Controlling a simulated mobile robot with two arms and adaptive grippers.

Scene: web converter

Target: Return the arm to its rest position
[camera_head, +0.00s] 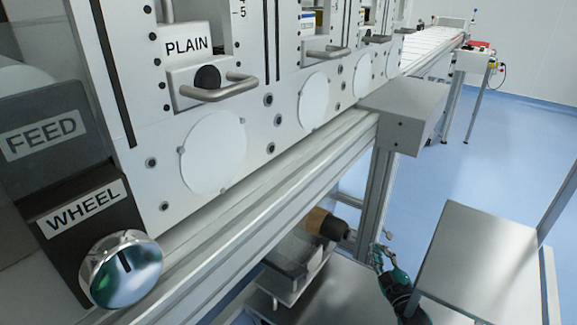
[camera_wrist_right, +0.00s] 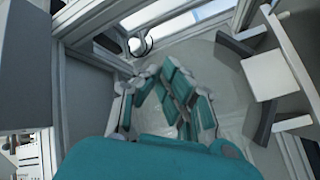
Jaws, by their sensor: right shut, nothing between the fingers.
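My right gripper (camera_head: 381,256) shows low in the head view, right of centre. It is teal and grey, beneath the machine's front rail (camera_head: 270,205), close to a tan and black cylindrical part (camera_head: 326,225). In the right wrist view its teal fingers (camera_wrist_right: 172,85) are drawn together with nothing held between them. The arm behind it runs down toward the bottom edge of the head view. My left gripper is not in view.
The machine has a PLAIN station (camera_head: 187,45), a WHEEL knob (camera_head: 122,270) and a FEED label (camera_head: 41,137). A grey block (camera_head: 405,108) ends the rail. A grey metal surface (camera_head: 480,262) stands to the right. Open blue floor (camera_head: 500,165) lies beyond; a conveyor (camera_head: 435,42) stands at the back.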

